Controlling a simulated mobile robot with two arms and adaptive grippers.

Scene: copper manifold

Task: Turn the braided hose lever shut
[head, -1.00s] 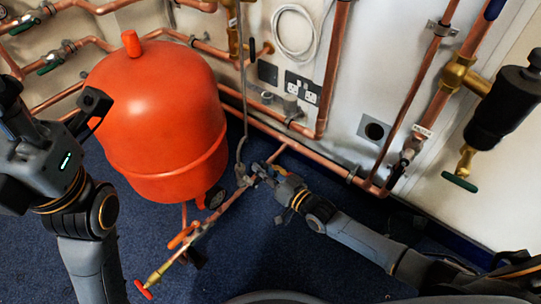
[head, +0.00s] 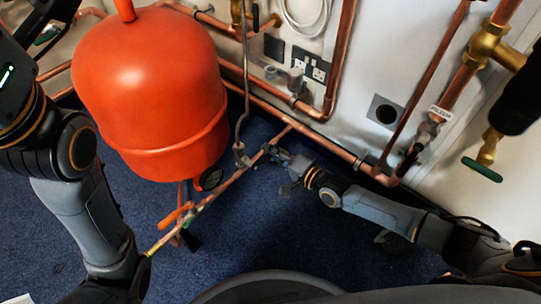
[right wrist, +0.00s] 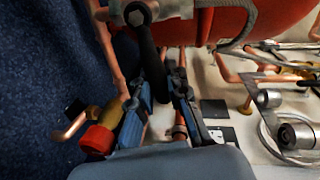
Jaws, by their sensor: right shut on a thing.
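The braided hose (head: 243,95) hangs down in the head view to a small grey fitting (head: 240,154) on a copper pipe near the floor. The black lever (right wrist: 149,50) shows in the right wrist view, with a hex bolt at its top end. It runs down between the blue fingers of my right gripper (right wrist: 162,80), which is shut on it. The fingers hide part of it. In the head view my right gripper (head: 276,157) is just right of the hose's lower end. My left gripper (head: 48,20) is cut off at the top left and its jaws cannot be judged.
A large orange tank (head: 150,95) stands left of the hose. An orange lever (head: 176,215) sits on the low pipe. A red-capped brass fitting (right wrist: 100,137) is close to the left finger. Copper pipes line the wall at right. Blue carpet is free in front.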

